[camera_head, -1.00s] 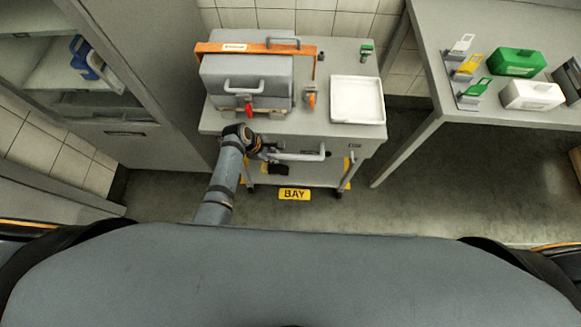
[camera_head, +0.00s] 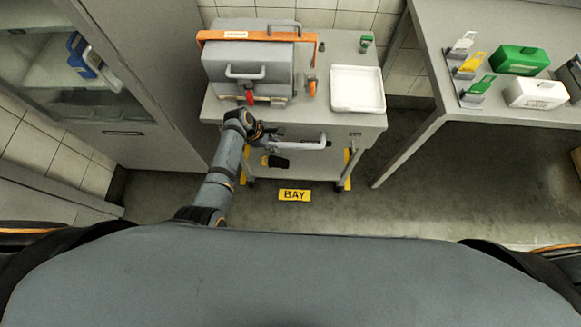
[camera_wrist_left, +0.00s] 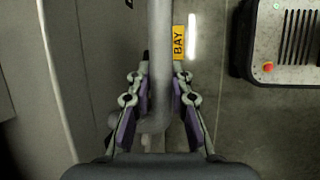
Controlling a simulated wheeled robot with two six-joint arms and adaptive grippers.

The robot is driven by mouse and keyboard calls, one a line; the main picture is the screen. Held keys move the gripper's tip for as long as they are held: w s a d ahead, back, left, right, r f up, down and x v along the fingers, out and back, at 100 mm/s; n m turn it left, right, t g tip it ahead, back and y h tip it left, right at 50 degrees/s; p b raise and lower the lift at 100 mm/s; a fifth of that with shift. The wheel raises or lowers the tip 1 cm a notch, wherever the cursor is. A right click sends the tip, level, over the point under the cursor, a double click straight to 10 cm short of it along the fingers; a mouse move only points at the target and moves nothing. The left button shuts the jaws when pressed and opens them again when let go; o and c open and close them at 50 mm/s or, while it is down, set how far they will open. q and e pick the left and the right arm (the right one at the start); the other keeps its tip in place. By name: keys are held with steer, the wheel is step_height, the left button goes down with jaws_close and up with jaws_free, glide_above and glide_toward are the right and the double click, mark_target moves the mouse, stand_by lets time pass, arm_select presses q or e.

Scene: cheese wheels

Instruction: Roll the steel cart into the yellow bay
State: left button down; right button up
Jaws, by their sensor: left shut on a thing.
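The steel cart (camera_head: 330,117) stands against the tiled wall, between the tall cabinet and the side table. The yellow bay shows as a BAY label (camera_head: 294,195) on the floor in front of the cart and yellow marks (camera_head: 347,170) by its legs. My left gripper (camera_head: 275,144) is at the cart's front handle (camera_head: 312,143). In the left wrist view its two fingers (camera_wrist_left: 160,105) are shut on the handle bar (camera_wrist_left: 160,50), one on each side. The BAY label (camera_wrist_left: 178,42) also shows there. The cart's rear wheels are hidden. My right gripper is not in view.
A grey case (camera_head: 247,75) with an orange bar, and a white tray (camera_head: 357,88), sit on the cart top. A cabinet (camera_head: 140,90) stands close on the left. The side table (camera_head: 430,70) stands right, its leg near the cart. Floor in front is clear.

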arm_select(q)
steer(key=w+b, duration=0.1)
steer(key=w, duration=0.2)
steer(key=shift+w, duration=0.35)
steer(key=shift+w+b, duration=0.1)
steer(key=shift+b, duration=0.25)
steer(key=shift+w+r+b, duration=0.15)
steer(key=shift+w+b, duration=0.35)
steer(key=shift+w, duration=0.4)
steer(key=c, duration=0.5)
jaws_free()
steer(key=shift+s, duration=0.1)
